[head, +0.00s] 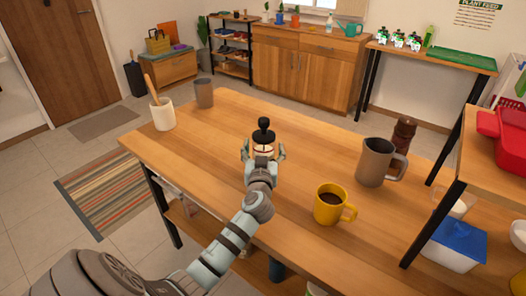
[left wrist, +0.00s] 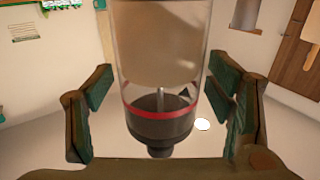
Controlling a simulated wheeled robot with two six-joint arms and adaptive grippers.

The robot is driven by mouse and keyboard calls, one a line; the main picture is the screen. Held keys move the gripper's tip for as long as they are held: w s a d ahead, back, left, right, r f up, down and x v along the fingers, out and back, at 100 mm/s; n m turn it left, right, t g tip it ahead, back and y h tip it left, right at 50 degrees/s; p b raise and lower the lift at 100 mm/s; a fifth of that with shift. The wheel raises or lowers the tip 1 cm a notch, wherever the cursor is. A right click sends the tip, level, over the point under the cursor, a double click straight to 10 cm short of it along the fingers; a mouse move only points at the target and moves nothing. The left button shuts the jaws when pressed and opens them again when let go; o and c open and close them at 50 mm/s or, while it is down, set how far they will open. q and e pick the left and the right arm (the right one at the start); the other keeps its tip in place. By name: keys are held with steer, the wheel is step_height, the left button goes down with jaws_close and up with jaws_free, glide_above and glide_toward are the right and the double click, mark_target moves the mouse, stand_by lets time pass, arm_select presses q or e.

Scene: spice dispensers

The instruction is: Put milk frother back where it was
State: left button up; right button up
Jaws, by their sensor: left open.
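The milk frother (head: 264,126), a clear glass cylinder with a dark lid, a black knob and a red band, is upright on the wooden table (head: 220,128) near its middle. My left gripper (head: 263,152) is at the frother, and its fingers are spread on both sides of it. In the left wrist view, which is upside down, the frother (left wrist: 160,100) fills the middle between the open fingers of my left gripper (left wrist: 165,88), with gaps at the sides. The frother's base is hidden in the head view. My right gripper is not in view.
A yellow mug (head: 329,207) with dark contents and a grey mug (head: 374,162) stand right of the frother. A brown grinder (head: 403,134) is behind them. A white pot (head: 162,114) with a wooden utensil and a grey cup (head: 204,93) stand far left. The table between is clear.

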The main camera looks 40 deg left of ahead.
arm_select(q)
steer(key=shift+s+d+r, duration=0.1)
steer(key=v, duration=1.1)
steer(key=shift+s+d+p, duration=0.2)
steer(key=shift+s+p, duration=0.15)
steer(key=shift+p, duration=0.05)
